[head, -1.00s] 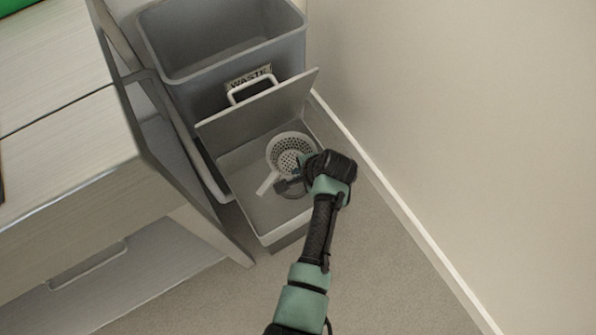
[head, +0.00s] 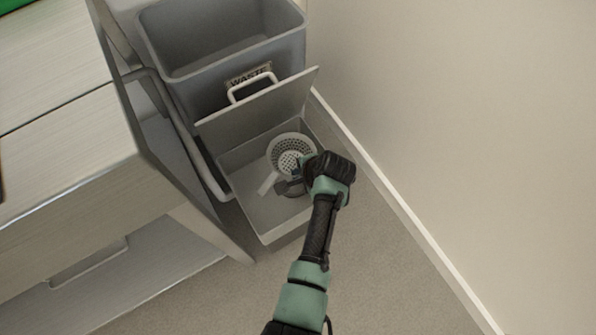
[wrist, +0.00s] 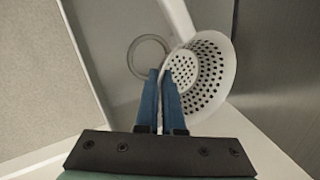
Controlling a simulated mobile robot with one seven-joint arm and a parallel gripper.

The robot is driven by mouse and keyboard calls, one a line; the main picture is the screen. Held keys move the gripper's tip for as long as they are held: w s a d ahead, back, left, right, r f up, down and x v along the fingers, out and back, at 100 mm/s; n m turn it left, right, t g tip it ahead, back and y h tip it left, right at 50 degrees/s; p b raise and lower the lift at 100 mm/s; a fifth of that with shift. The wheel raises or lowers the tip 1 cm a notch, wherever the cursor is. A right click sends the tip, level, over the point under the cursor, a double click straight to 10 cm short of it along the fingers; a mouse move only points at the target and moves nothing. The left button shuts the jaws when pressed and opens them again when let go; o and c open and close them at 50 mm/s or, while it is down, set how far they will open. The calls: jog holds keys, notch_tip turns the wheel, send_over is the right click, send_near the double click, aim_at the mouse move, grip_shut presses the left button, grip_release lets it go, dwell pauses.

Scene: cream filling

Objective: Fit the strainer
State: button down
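The strainer (head: 291,142) is a white perforated bowl with a straight handle. It is in the open grey box, its handle pointing to the lower left in the head view. In the wrist view the strainer (wrist: 208,72) is right beside my fingers, its handle running up out of the picture. My gripper (wrist: 160,74) has its two blue fingers almost together, with the strainer's near rim between them. In the head view my gripper (head: 300,170) reaches down at the bowl's right side, and my wrist covers part of it. A grey ring (wrist: 133,55) shows beyond the fingertips on a pale surface.
The grey box (head: 262,238) has a raised lid (head: 270,106) with a white handle. Behind it stands a grey waste bin (head: 237,50). A cabinet (head: 75,165) is on the left, a wall (head: 450,110) on the right. Floor (head: 390,280) is clear in front.

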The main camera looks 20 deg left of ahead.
jog(key=shift+f, duration=0.1)
dwell(0.4)
jog(key=shift+f+b, duration=2.05)
jog(key=shift+f, duration=0.6)
jog(key=shift+f, duration=0.1)
jog(key=shift+f+b, duration=1.45)
jog(key=shift+f, duration=0.35)
